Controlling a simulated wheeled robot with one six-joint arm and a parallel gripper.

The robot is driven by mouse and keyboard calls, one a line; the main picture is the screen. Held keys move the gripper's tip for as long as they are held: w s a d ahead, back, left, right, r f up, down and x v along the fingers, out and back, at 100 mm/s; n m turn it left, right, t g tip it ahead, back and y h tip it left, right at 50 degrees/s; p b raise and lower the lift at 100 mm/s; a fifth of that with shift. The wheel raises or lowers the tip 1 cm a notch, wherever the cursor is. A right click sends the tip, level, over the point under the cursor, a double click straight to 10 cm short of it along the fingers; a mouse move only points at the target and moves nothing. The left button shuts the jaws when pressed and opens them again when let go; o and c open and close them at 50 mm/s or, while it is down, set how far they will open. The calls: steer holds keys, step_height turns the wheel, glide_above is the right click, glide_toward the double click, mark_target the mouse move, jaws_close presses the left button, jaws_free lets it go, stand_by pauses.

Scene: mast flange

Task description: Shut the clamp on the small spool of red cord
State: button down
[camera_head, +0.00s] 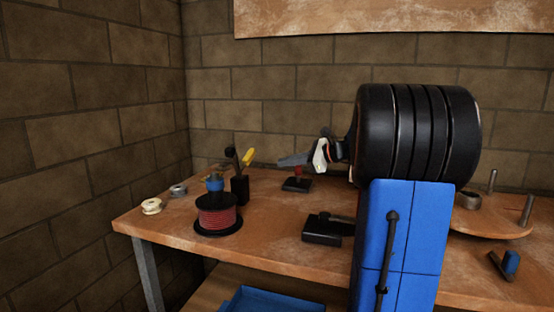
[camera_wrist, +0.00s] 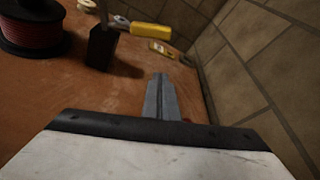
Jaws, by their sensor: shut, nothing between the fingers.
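The spool of red cord (camera_head: 217,218) stands upright on the left part of the wooden bench, with black flanges and dark red cord between them. It also shows in the wrist view (camera_wrist: 30,33) at the upper left, cut off by the frame edge. My gripper (camera_head: 283,161) is to the right of the spool and higher in the picture, apart from it. In the wrist view its grey fingers (camera_wrist: 159,80) are together and hold nothing. No separate clamp can be made out with certainty.
A black holder (camera_head: 240,189) with a yellow-handled tool stands beside the spool. A black base with a red knob (camera_head: 297,183) lies below my gripper. A black box (camera_head: 322,229) is front right. A cream spool (camera_head: 151,206) sits at the left edge. A wall (camera_head: 260,85) closes the back.

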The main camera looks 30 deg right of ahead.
steer(key=x, duration=0.8)
steer(key=shift+w+a+f, duration=0.15)
steer(key=shift+w+a, duration=0.05)
steer(key=shift+s+a+r, duration=0.1)
steer(key=shift+a+r, duration=0.15)
steer(key=shift+r, duration=0.35)
steer(key=shift+a+r, duration=0.2)
steer(key=shift+r, duration=0.4)
steer(key=shift+s+a+r, duration=0.1)
steer(key=shift+a+r, duration=0.15)
steer(key=shift+r, duration=0.35)
steer(key=shift+r, duration=0.1)
steer(key=s+a+r+n+t+h, duration=0.1)
steer(key=s+a+r+n+t, duration=0.3)
steer(key=r+n, duration=0.5)
steer(key=shift+s+a+n+h, duration=0.4)
steer(key=shift+s+a, duration=0.55)
steer(key=shift+a, duration=0.9)
